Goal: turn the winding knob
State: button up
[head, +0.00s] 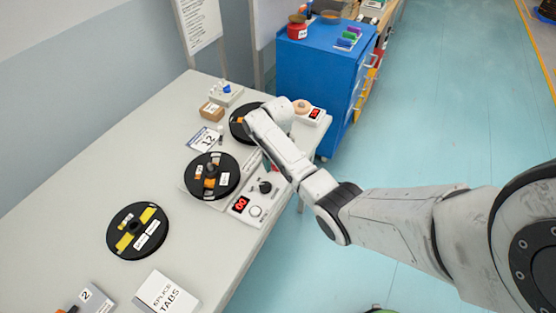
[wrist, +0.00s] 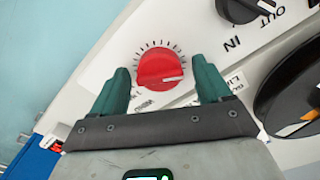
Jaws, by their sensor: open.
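The winding knob (wrist: 160,69) is red and round, with a ring of tick marks on a white panel in the wrist view. My gripper (wrist: 161,64) is open, its two dark green fingers apart with the knob showing between their tips. I see gaps on both sides, and no finger visibly touches the knob. How far the tips are above the panel cannot be told.
A black selector (wrist: 240,8) marked IN and OUT sits above right of the red knob. A black reel (wrist: 285,88) lies at right. In the head view a nearer station has its own reel (head: 229,160) and black knob (head: 265,187). A blue cabinet (head: 315,75) stands behind the table.

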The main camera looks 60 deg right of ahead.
notch_tip(320, 180, up, 11)
jog(key=b, duration=0.1)
dwell(0.5)
jog(key=shift+f, duration=0.1)
dwell(0.4)
